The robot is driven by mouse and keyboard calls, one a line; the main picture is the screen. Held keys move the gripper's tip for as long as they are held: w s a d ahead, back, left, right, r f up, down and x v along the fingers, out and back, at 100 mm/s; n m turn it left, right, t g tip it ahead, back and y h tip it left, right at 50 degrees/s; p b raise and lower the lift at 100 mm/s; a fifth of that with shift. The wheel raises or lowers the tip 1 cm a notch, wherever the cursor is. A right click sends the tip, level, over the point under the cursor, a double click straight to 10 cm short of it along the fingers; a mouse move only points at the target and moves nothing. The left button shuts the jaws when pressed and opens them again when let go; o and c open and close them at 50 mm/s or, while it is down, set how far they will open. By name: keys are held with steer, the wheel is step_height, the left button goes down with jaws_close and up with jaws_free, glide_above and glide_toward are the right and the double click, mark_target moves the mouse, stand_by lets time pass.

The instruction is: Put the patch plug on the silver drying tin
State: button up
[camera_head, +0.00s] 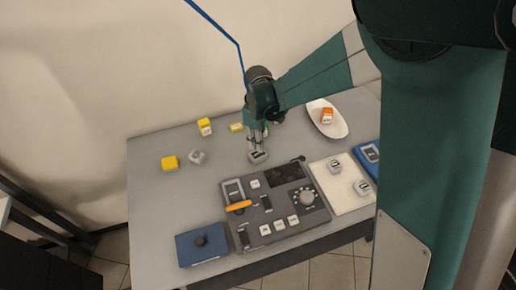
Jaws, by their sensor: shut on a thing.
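My gripper (258,149) is over the back middle of the grey table, pointing down, shut on a small light-grey block (258,157) with a dark mark. The block is at or just above the table top; I cannot tell if it touches. It may be the patch plug, but its details are too small to be sure. A pale oval dish (340,129) lies to the right of my gripper with an orange-and-white block (327,116) in it. It may be the silver drying tin; no other tin is clear.
A dark control panel (282,222) with an orange handle (239,206) stands in front of my gripper. A white board (345,204) bears grey blocks. A blue box (203,244) with a black knob is front left. Yellow blocks (170,163) and a grey piece (197,157) lie left.

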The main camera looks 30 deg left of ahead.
steer(key=shift+f, duration=0.1)
steer(key=shift+f, duration=1.75)
steer(key=shift+f, duration=0.2)
steer(key=o, duration=0.9)
steer(key=shift+c, duration=0.2)
steer(key=shift+r, duration=0.15)
steer(key=shift+r, duration=6.05)
steer(key=shift+d, duration=0.1)
